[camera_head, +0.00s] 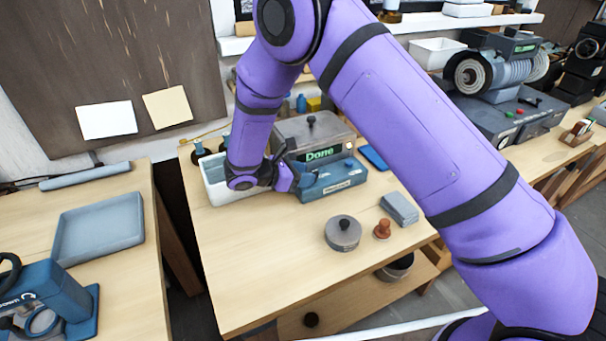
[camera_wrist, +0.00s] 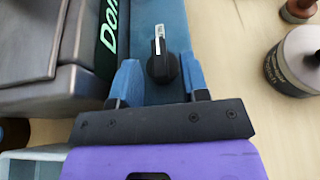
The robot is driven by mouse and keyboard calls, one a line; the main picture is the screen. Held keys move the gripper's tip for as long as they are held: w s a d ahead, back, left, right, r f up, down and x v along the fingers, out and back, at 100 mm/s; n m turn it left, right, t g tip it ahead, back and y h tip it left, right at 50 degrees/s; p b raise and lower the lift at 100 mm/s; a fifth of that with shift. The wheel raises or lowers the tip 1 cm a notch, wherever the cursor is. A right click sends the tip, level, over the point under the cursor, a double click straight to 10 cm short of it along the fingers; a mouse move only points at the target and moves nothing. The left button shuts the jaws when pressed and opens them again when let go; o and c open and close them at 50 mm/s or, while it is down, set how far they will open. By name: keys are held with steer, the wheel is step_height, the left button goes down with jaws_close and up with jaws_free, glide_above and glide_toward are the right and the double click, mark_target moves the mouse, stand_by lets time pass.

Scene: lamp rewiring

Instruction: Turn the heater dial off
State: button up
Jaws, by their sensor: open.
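The heater is a blue box (camera_head: 340,180) with a grey lidded tank (camera_head: 300,130) behind it and a green display reading "Done" (camera_head: 320,154). In the wrist view the black heater dial (camera_wrist: 162,66) with a white pointer mark sits on the blue front panel (camera_wrist: 158,14). My gripper (camera_wrist: 160,80) is open, with one blue finger on each side of the dial. I cannot tell whether the fingers touch it. In the head view my gripper (camera_head: 298,175) is at the left end of the blue box, and my arm hides the dial there.
A white bin (camera_head: 213,180) is close at the left. The bench front is clear.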

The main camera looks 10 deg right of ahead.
mark_target(314, 185)
steer(key=c, duration=0.6)
steer(key=n+t+y, duration=0.2)
steer(key=n+t, duration=0.1)
steer(key=s+n+t+y, duration=0.1)
steer(key=n+t, duration=0.1)
steer(key=shift+d, duration=0.3)
steer(key=shift+s+d+n+t+y, duration=0.2)
steer(key=shift+s+n+t+y, duration=0.05)
steer(key=shift+n+t+y, duration=0.65)
steer(key=shift+c, duration=0.5)
steer(key=n+t+y, duration=0.1)
steer(key=n+y, duration=0.2)
steer(key=d+n+t+y, duration=0.1)
steer(key=n+y, duration=0.2)
steer(key=shift+s+d, duration=0.1)
steer(key=shift+d, duration=0.1)
steer(key=shift+d+r+n+t+y, duration=0.15)
steer(key=shift+n+t+y, duration=0.15)
steer(key=shift+n+y, duration=0.8)
steer(key=shift+y, duration=0.3)
